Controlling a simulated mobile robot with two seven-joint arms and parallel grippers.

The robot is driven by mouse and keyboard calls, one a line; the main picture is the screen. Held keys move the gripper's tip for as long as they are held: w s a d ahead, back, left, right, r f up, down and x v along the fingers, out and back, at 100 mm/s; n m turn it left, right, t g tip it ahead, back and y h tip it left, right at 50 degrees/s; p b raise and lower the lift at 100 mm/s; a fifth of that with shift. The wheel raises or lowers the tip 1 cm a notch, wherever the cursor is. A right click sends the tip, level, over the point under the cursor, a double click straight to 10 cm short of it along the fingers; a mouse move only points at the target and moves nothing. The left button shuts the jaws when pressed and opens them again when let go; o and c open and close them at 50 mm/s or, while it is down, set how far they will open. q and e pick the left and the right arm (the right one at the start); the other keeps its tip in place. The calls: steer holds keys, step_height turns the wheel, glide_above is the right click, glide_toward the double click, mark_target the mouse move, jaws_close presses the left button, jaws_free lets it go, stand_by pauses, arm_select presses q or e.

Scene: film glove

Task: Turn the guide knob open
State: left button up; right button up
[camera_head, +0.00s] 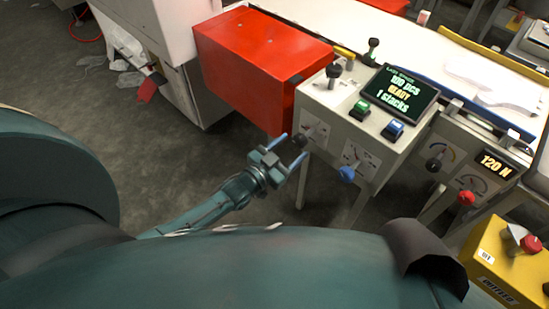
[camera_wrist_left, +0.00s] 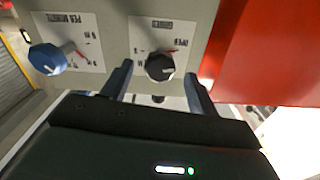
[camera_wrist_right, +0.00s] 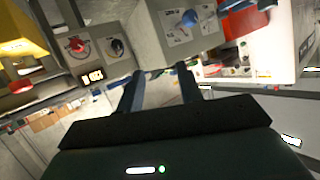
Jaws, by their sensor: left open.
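The guide knob is a black knob (camera_head: 299,139) on a white plate on the front of the grey control box (camera_head: 325,160). In the left wrist view this black knob (camera_wrist_left: 160,67) shows under an upside-down label that seems to read GUIDES. My left gripper (camera_head: 294,147) is open in front of the knob. In the left wrist view its fingertips (camera_wrist_left: 158,72) appear on either side of the knob, with no clear contact. My right gripper (camera_wrist_right: 160,72) is open and empty, seen only in the right wrist view, well away from the box.
A blue knob (camera_head: 347,173) sits beside the guide knob on the same face. A red box (camera_head: 255,60) stands to the left. Green (camera_head: 360,110) and blue (camera_head: 393,130) buttons and a display (camera_head: 400,90) are on top. A yellow box (camera_head: 505,265) is at right.

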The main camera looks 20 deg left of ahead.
arm_select(q)
steer(key=v, duration=0.7)
steer(key=shift+p, duration=0.3)
arm_select(e)
steer(key=shift+w+a+f, duration=0.15)
steer(key=shift+w+a, duration=0.15)
arm_select(q)
steer(key=shift+r, duration=0.1)
